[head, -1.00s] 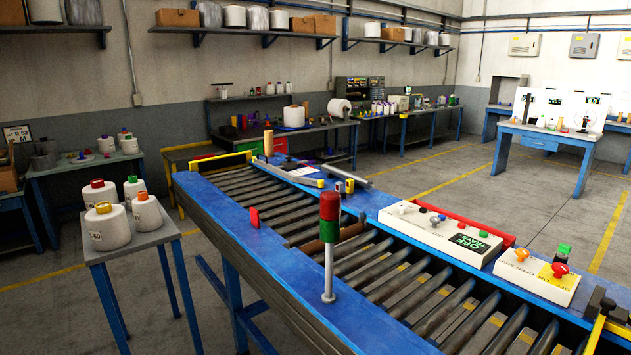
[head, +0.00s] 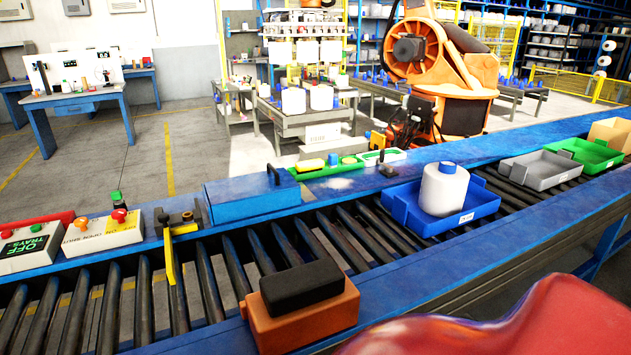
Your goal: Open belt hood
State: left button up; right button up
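A blue box-like hood (head: 250,196) with a dark upright handle (head: 274,174) sits on the far rail of the roller conveyor, left of the middle of the head view. It looks closed, with its top lying flat; what is under it is hidden. Neither of my grippers shows in the head view. A glossy red rounded shape fills the bottom right corner, very near the camera; I cannot tell which part it is.
A orange-brown block with a black top (head: 303,300) sits at the near rail. A blue tray (head: 465,215) with a white bobbin (head: 443,190) is to the right. An orange robot arm (head: 430,60) stands behind.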

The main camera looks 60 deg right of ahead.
aim_at(233, 199)
jog(key=z, duration=1.4)
jog(key=k+l+u, duration=0.2)
jog(key=l, duration=0.15)
jog(key=k+l+u, duration=0.2)
jog(key=l, duration=0.15)
jog(key=i, duration=0.05)
